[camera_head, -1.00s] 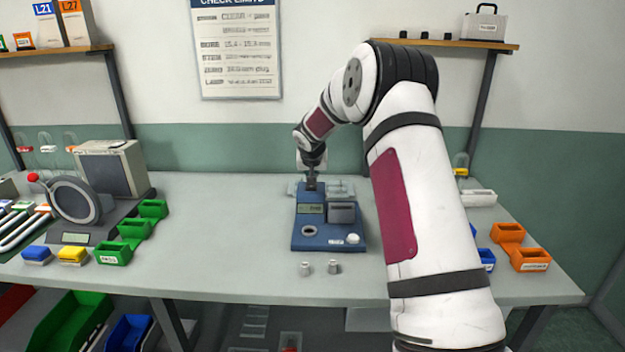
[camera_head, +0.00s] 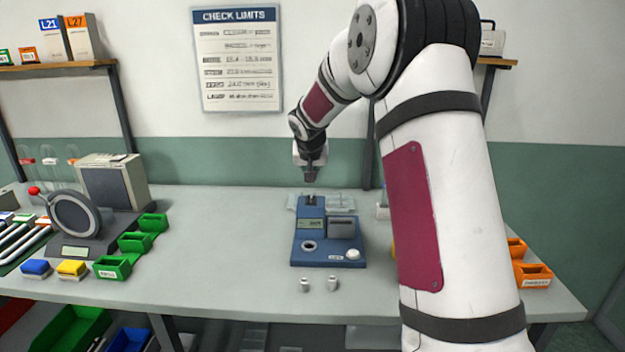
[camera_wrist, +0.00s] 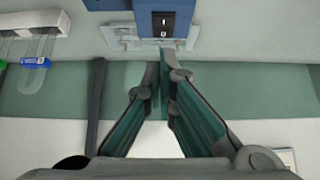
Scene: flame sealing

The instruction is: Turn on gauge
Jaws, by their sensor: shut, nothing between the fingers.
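The blue gauge (camera_head: 328,255) stands on the middle of the bench. It has a small greenish display (camera_head: 311,223) with tiny marks that I cannot read, a grey block, a round hole and a white knob. In the wrist view its blue rear (camera_wrist: 180,18) shows a black rocker switch (camera_wrist: 163,24) with white marks; which side is pressed I cannot tell. My gripper (camera_head: 310,178) is shut and empty, above and behind the gauge's rear edge, apart from it. In the wrist view its fingertips (camera_wrist: 161,60) are together, just short of the gauge.
Clear trays (camera_head: 341,202) lie behind the gauge and two small metal pieces (camera_head: 318,284) in front. A round-screened instrument (camera_head: 75,218) and green bins (camera_head: 135,243) stand left. Orange bins (camera_head: 533,275) are right, partly behind my arm. Bench between is clear.

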